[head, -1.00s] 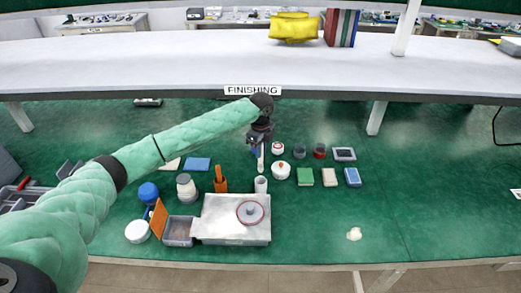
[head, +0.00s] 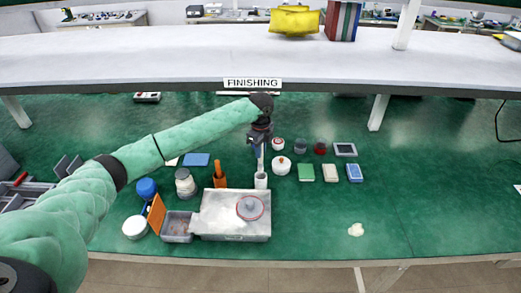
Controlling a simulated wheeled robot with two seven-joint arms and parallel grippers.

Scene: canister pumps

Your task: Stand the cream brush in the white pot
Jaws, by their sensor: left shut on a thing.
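My left gripper (head: 260,143) points down over the bench and is shut on the cream brush (head: 261,161). The brush hangs upright as a thin pale stick below the jaws. The white pot (head: 261,182) is a small pale cylinder standing on the green bench, directly under the brush. The brush's lower end meets the pot's mouth in the picture. I cannot tell how far inside it is. My right gripper is not in view.
Left of the pot stands an orange holder (head: 220,180) with an orange handle, then a jar (head: 185,184). A metal tray (head: 232,228) with a round lidded thing lies in front. A white lidded pot (head: 281,166) stands close right. The bench's right side is mostly clear.

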